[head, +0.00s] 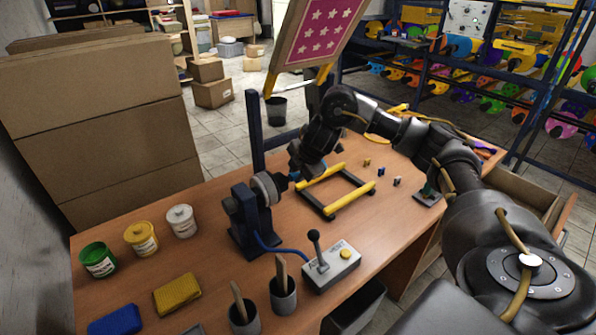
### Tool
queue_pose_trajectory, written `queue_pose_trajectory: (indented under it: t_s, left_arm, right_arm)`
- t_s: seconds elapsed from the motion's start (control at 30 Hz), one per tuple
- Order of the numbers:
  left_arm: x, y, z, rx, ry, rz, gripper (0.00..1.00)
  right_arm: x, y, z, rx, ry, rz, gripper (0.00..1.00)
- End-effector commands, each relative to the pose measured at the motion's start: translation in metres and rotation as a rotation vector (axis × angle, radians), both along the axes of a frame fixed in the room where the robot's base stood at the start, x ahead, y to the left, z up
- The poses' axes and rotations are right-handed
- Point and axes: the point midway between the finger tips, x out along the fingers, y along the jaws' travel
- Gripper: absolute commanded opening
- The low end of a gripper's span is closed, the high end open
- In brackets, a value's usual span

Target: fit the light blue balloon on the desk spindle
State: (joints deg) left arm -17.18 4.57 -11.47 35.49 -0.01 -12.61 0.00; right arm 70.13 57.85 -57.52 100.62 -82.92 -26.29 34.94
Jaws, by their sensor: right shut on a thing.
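The desk spindle is a dark blue stand (246,222) with a grey round head (267,188) facing right, on the wooden desk. My right gripper (297,173) is just right of this head, its arm reaching in from the right. It is shut on the light blue balloon (293,177), of which only a small blue bit shows between the jaws and the spindle head. The rest of the balloon is hidden by the gripper. I cannot tell whether the balloon touches the spindle or is around it. My left gripper is out of view.
A yellow and black frame (352,202) lies right of the spindle. A lever box (331,270) and two cups (283,296) stand in front. Green, yellow and white cans (181,221) stand at left, near a yellow sponge (178,294). A dark post (256,130) rises behind.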

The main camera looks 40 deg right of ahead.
Motion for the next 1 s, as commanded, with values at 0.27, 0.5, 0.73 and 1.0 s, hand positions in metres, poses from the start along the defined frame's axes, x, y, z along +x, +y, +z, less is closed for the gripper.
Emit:
queue_pose_trajectory:
  t_s: [0.27,0.5,0.73,1.0]
  left_arm:
    - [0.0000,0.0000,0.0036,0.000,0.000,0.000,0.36]
    - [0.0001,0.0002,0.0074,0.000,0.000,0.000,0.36]
    - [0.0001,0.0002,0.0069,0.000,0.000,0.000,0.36]
    - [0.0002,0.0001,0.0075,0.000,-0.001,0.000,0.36]
  right_arm:
    - [-0.0002,0.0001,0.0012,0.000,0.001,0.000,0.10]
    - [-0.0002,0.0000,0.0015,0.000,-0.001,0.000,0.10]
    - [-0.0001,0.0000,0.0011,0.000,-0.001,0.000,0.10]
    - [-0.0002,0.0004,0.0013,0.000,0.000,0.000,0.10]
